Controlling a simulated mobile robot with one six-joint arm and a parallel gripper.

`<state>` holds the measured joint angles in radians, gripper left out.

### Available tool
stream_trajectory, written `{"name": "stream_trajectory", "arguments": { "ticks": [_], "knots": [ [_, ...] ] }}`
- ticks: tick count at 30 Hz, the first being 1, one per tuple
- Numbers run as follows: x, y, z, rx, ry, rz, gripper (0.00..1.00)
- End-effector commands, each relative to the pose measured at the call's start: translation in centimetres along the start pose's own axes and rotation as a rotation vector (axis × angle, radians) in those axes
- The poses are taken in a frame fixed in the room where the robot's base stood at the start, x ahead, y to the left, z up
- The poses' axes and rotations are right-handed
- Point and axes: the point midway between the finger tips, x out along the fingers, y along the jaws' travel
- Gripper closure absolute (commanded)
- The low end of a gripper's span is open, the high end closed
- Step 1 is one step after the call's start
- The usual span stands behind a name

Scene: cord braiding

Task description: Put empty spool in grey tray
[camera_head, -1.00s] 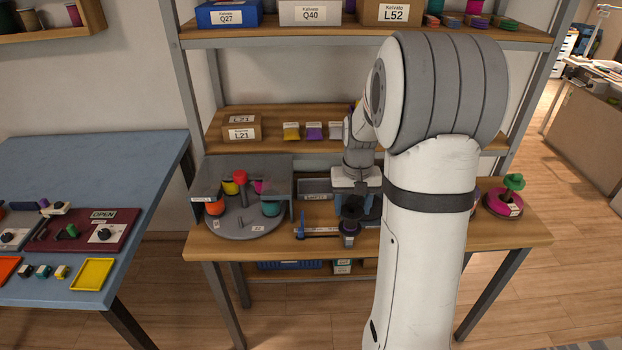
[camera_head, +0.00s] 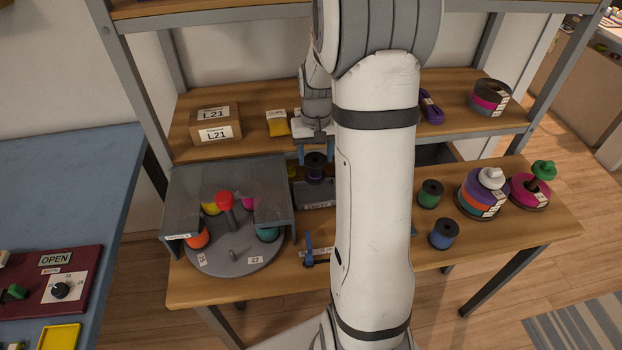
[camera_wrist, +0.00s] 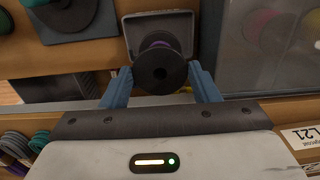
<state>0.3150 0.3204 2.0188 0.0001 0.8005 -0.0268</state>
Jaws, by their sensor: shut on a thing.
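My gripper (camera_head: 315,158) is shut on a dark spool (camera_head: 316,170), holding it above the bench. In the wrist view, the blue fingers of my gripper (camera_wrist: 161,84) sit on either side of the spool (camera_wrist: 160,72). Its round black flange faces the camera, and some purple shows near its core. The grey tray (camera_head: 318,197) with a white label sits on the bench just below and behind the spool in the head view. The tray (camera_wrist: 135,22) shows beyond the spool in the wrist view. My arm hides part of the bench to the right.
A grey covered turntable (camera_head: 235,258) with coloured spools stands left of the tray. A blue upright tool (camera_head: 308,250) stands in front. Green (camera_head: 430,194) and blue (camera_head: 443,234) spools stand to the right. The shelf (camera_head: 255,150) with boxes is close above and behind.

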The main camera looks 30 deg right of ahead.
Motion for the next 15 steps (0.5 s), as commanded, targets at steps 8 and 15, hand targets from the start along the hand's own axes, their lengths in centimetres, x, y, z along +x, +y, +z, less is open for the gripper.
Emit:
{"name": "stream_trajectory", "arguments": {
  "ticks": [8, 15],
  "knots": [
    [4.1, 0.0, 0.1, 0.001, -0.003, 0.0, 0.67],
    [7.2, -0.1, 0.1, -0.003, -0.005, 0.0, 0.67]
  ]
}}
